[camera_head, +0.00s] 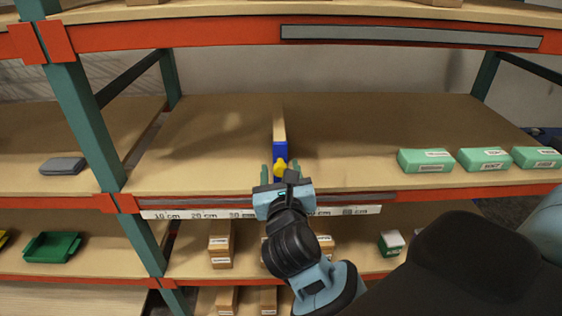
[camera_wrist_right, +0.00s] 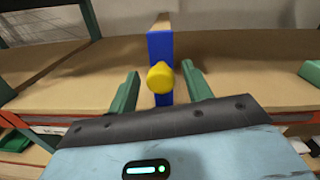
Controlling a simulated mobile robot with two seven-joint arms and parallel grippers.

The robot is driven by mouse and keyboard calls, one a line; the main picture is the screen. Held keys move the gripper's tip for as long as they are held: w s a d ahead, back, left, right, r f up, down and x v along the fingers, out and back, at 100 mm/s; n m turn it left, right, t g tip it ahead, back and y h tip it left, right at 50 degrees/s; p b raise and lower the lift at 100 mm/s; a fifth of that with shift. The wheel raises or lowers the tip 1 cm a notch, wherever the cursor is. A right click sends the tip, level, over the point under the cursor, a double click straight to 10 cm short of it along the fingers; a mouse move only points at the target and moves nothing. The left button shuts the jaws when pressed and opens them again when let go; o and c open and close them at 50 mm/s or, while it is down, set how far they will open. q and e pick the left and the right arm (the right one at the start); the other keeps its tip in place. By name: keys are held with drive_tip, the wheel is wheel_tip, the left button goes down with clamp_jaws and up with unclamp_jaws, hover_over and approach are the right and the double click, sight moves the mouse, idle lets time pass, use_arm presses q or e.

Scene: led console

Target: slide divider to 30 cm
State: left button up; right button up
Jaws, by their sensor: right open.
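The divider (camera_head: 279,124) is a thin upright wooden board on the middle shelf, with a blue front end (camera_head: 280,150) and a yellow knob (camera_head: 280,168). The scale strip (camera_head: 190,215) on the shelf's front edge reads 10 cm, 20 cm and 30 cm from the left; my right gripper hides part of it. The divider stands right of the 30 cm label. My right gripper (camera_head: 280,172) is open in front of the divider, with its green fingers on either side of the knob. In the right wrist view the knob (camera_wrist_right: 160,77) sits between the fingers, with gaps visible. My left gripper is not in view.
Several green boxes (camera_head: 425,160) stand on the shelf at the right. A grey item (camera_head: 62,166) lies in the left bay beyond the green post (camera_head: 88,125). The shelf surface (camera_head: 200,140) left of the divider is clear. Cartons (camera_head: 220,243) stand on the shelf below.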

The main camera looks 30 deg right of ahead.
sight(279, 160)
drive_tip(key=shift+x, duration=1.7)
clamp_jaws()
